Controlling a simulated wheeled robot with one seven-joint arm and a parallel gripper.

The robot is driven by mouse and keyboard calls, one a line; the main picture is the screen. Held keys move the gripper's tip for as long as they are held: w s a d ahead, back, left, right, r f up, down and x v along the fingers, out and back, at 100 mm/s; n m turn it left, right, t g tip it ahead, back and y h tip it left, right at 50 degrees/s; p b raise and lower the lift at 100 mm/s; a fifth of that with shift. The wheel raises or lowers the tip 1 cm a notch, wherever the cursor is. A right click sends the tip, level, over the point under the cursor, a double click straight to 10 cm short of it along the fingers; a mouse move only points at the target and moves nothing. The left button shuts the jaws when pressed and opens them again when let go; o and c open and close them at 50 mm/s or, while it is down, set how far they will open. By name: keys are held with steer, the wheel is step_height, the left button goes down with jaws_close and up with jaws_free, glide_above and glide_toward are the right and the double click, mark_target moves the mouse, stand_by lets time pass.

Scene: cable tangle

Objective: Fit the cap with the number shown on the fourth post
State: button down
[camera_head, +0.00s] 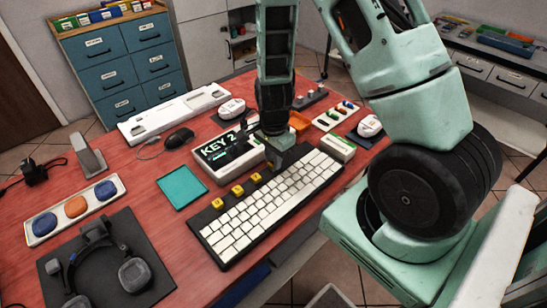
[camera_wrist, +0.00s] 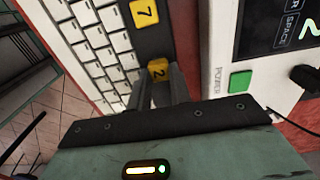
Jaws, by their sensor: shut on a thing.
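A dark keyboard (camera_head: 262,212) with white keys lies on the red table. Several yellow caps sit along its back strip, among them one in the head view (camera_head: 238,190). In the wrist view one cap reads 7 (camera_wrist: 145,13). My gripper (camera_head: 283,158) is down at the right part of that strip. In the wrist view its fingers (camera_wrist: 172,88) are shut on a yellow cap reading 2 (camera_wrist: 158,69), in line with the 7 cap. The post under it is hidden, so I cannot tell how far down it sits. A display (camera_head: 225,150) behind the keyboard reads KEY 2.
The display unit has a green POWER button (camera_wrist: 240,81) close to my gripper. A teal pad (camera_head: 182,187) and headphones (camera_head: 100,265) lie to the left.

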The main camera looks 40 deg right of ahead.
steer(key=shift+f+b, duration=0.35)
steer(key=shift+f, duration=0.25)
stand_by(1.1)
steer(key=c, duration=1.2)
jaws_free()
steer(key=shift+r, duration=0.15)
steer(key=shift+r+p, duration=2.35)
steer(key=shift+r, duration=0.05)
